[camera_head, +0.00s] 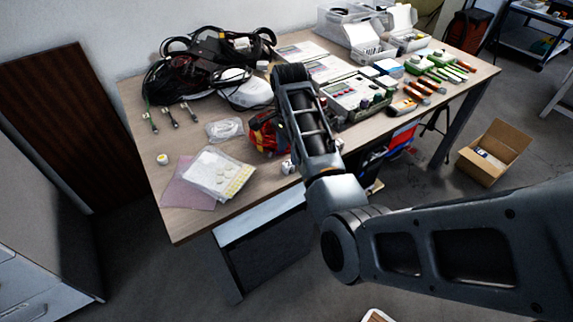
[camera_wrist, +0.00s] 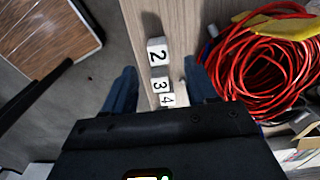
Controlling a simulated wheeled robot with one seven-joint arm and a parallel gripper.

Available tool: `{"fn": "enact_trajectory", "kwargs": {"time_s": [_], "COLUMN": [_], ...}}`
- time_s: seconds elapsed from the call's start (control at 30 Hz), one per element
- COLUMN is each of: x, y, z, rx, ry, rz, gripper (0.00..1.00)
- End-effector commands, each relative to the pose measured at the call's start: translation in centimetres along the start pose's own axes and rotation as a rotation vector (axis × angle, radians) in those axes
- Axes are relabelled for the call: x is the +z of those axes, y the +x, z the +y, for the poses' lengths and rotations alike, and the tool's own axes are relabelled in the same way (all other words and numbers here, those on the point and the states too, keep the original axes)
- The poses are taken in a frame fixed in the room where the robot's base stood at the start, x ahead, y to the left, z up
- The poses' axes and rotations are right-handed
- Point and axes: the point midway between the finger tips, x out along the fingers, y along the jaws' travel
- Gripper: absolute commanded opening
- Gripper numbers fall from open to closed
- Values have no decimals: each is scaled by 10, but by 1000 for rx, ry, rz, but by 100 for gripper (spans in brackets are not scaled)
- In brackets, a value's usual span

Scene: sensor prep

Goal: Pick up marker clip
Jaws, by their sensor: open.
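White number-marked pieces, which look like the marker clip (camera_wrist: 157,53), sit in a row by the table edge in the wrist view, showing 2, 3 and 4. In the head view a small white piece (camera_head: 287,167) shows at the front table edge beside my arm. My gripper (camera_wrist: 160,67) is open in the wrist view, one dark blue finger on each side of the row. The pieces numbered 3 and 4 appear between the fingers; the one numbered 2 is beyond the tips. I cannot tell whether the fingers touch anything. The gripper is not discernible in the head view.
A red cable coil (camera_wrist: 262,62) with yellow parts lies close to the right finger. The wooden table (camera_head: 190,225) is crowded with a black cable heap (camera_head: 205,65), a green-grey device (camera_head: 357,97) and tools.

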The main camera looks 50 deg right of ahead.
Motion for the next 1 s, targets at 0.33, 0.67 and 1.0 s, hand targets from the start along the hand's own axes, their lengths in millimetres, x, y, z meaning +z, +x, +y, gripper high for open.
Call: {"fn": "enact_trajectory", "kwargs": {"time_s": [0.33, 0.67, 1.0], "x": [4, 3, 3], "y": [44, 55, 54], "z": [2, 2, 2], "rx": [0, -3, -3], "ry": [-1, 0, -1], "rz": [-1, 0, 0], "gripper": [57, 57, 29]}}
